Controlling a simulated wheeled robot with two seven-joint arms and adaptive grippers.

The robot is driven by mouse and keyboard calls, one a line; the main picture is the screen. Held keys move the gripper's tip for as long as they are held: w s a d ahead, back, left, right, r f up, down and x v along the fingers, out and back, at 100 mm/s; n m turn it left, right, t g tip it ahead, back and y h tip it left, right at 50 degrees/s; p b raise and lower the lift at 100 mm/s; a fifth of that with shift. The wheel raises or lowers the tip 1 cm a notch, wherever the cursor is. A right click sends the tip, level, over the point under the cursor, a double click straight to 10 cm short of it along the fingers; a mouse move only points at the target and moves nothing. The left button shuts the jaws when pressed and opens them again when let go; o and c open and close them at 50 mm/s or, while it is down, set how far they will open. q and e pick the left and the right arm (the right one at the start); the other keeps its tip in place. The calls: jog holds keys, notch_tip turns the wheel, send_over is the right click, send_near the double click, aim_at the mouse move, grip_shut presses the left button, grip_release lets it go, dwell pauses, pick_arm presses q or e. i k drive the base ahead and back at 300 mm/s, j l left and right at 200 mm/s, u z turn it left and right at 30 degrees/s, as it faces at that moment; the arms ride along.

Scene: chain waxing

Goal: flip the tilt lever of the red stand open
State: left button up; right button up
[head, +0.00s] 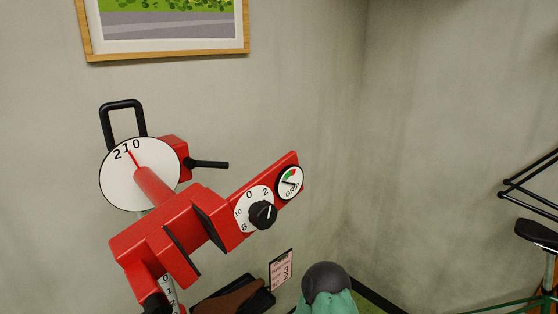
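The red stand (165,240) fills the left of the head view, with its boxy red clamp head angled up to the right. A white round dial (118,182) marked 210 with a red pointer sits at its upper left. A short black lever (210,164) sticks out to the right beside this dial, roughly level. A black loop handle (123,103) stands upright above the dial. I cannot tell for sure which of these is the tilt lever. A black knob (262,214) on a numbered dial and a small gauge (290,183) sit on the right end. Neither gripper shows.
A dark grey rounded top on a teal body (326,300) stands at the bottom middle. A small pink printed card (281,270) and a brown item (235,299) are near the stand's foot. A framed picture (165,55) hangs on the wall. Black bars (530,187) show at right.

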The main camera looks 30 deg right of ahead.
aim_at(190, 163)
jog(key=z, duration=0.5)
jog(key=i+l+u, duration=0.1)
jog(key=l+u, duration=0.2)
jog(key=u, duration=0.15)
jog(key=l+u, duration=0.3)
jog(key=u, duration=0.15)
jog(key=l+u, duration=0.3)
jog(key=u, duration=0.15)
jog(key=k+l, duration=0.1)
jog(key=l, duration=0.3)
jog(key=l+u, duration=0.15)
jog(key=l, duration=0.3)
jog(key=k+l, duration=0.15)
jog(key=l, duration=0.25)
jog(key=k+l+u, duration=0.1)
jog(key=l, duration=0.3)
